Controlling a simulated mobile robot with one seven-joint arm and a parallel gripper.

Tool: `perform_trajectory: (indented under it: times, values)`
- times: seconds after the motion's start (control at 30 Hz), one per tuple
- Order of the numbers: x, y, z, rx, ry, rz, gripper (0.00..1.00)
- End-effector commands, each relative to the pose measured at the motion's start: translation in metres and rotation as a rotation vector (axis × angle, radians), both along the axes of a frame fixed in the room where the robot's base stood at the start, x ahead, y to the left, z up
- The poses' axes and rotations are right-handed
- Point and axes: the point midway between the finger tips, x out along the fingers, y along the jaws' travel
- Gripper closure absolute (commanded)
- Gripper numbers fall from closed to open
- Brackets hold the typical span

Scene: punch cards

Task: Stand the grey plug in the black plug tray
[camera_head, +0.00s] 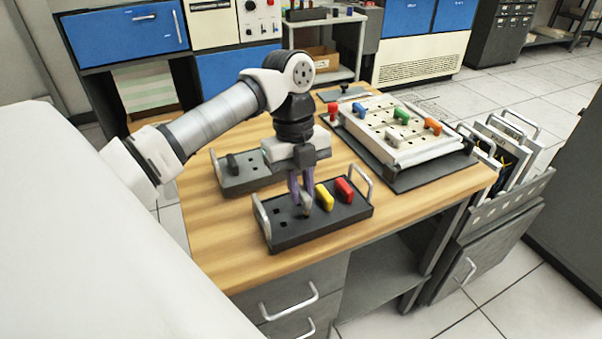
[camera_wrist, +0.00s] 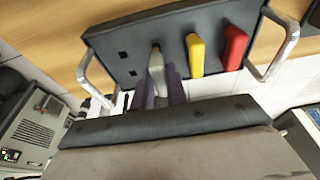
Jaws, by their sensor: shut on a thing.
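My gripper (camera_head: 300,194) points down over the near black plug tray (camera_head: 287,236), a dark tray with a metal handle at each end. Its purple fingers are shut on the grey plug (camera_head: 307,205). In the wrist view the grey plug (camera_wrist: 156,73) shows pale between the fingers, upright over the tray (camera_wrist: 110,38), in line with the yellow plug (camera_wrist: 195,55) and left of it. Its lower end is at or very close to the tray top; whether it is in a hole I cannot tell. Empty square holes show to its left.
A red plug (camera_head: 344,190) stands right of the yellow one. A second dark tray (camera_head: 235,185) with a black plug lies behind left. A white plugboard (camera_head: 385,150) with coloured plugs is at the right back. Bare wooden table lies right of the near tray.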

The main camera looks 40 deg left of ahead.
Motion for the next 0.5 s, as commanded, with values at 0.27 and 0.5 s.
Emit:
perform_trajectory:
  times: [0.27,0.5]
  values:
    - [-0.0001,0.0000,-0.0049,0.000,0.000,0.000,1.00]
    - [-0.0001,0.0001,-0.0078,0.000,0.000,0.000,1.00]
